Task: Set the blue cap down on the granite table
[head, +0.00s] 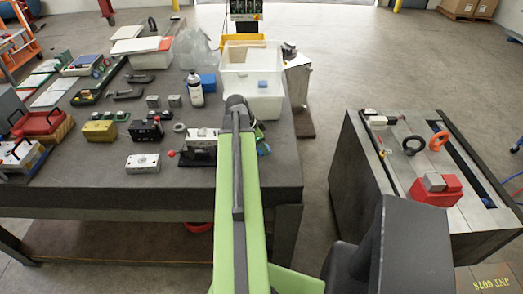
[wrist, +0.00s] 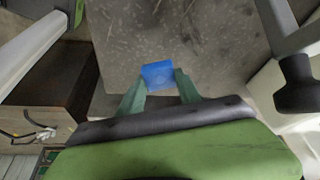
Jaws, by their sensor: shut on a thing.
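The blue cap (wrist: 158,74) is between the two green fingertips of my gripper (wrist: 157,86) in the wrist view, and the gripper is shut on it. In the head view my arm hides most of my gripper; a small blue patch (head: 264,149) shows beside the arm's far end, near the table's right edge. The granite table (head: 75,178) is the large dark grey one on the left. In the wrist view a grey speckled surface lies behind the cap; I cannot tell the gap to it.
A white bottle (head: 195,90), a vise (head: 198,145) and a metal block (head: 143,162) stand on the table. Bare tabletop shows at its front. A separate cart (head: 398,165) stands on the right.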

